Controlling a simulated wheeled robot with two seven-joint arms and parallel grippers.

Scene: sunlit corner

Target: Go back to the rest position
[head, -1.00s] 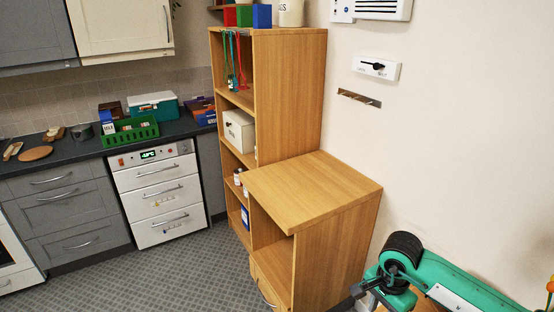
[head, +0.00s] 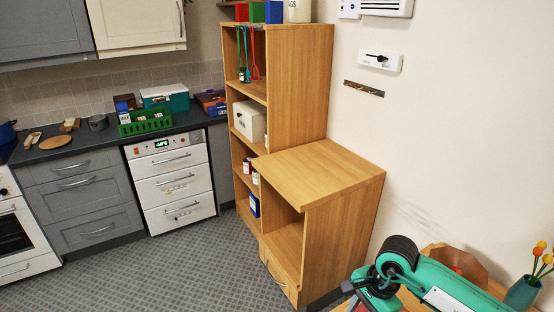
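My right arm (head: 445,287) comes in from the lower right, green with a black rounded joint. A dark part, which looks like my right gripper (head: 349,287), shows at the lower left end of this arm near the bottom edge. It is small and partly cut off, so I cannot tell whether it is open or holds anything. My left arm and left gripper are out of view.
A stepped wooden shelf unit (head: 345,170) stands against the wall ahead. Beyond it are a dark counter (head: 100,142) and white drawers (head: 172,187). The patterned floor (head: 150,270) is clear.

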